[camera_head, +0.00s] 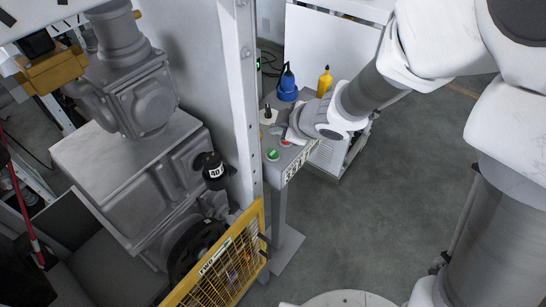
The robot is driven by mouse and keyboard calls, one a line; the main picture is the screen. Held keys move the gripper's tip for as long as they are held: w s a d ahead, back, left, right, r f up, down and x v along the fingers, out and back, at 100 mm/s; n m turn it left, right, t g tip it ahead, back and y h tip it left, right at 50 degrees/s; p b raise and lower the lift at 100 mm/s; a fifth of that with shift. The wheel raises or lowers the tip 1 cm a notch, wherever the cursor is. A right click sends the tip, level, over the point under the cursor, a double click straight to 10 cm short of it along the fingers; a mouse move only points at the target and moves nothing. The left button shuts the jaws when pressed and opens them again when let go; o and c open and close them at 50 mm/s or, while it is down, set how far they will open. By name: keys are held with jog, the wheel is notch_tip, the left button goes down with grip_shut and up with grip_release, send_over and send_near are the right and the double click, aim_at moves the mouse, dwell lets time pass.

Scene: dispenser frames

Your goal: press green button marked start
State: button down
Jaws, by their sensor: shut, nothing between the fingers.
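The green button (272,154) sits on the top of a grey control box (287,168), near its front left corner. A red button (285,142) is just behind and to the right of it. My gripper (290,137) hangs over the box, close to the red button and behind and right of the green one. It is shut and looks empty; its fingertips are small and partly hidden by my wrist. I cannot tell whether they touch the panel. The green button is uncovered, and I see a gap between it and my gripper.
A white post (240,100) rises close on the left of the box. Grey machinery (130,180) and a yellow mesh guard (225,262) stand beyond it. A blue container (287,84) and a yellow bottle (324,82) stand behind. The floor (370,210) at right is clear.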

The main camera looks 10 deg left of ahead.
aim_at(276, 155)
jog(key=shift+f+b, duration=2.3)
jog(key=shift+f, duration=0.5)
jog(key=shift+f, duration=0.15)
jog(key=shift+f+b, duration=0.3)
jog(key=shift+f+b, duration=0.45)
jog(key=shift+r, duration=0.15)
dwell(0.5)
jog(key=shift+r+p, duration=0.75)
jog(key=shift+p, duration=0.2)
notch_tip(276, 155, up, 5)
jog(key=p, duration=0.5)
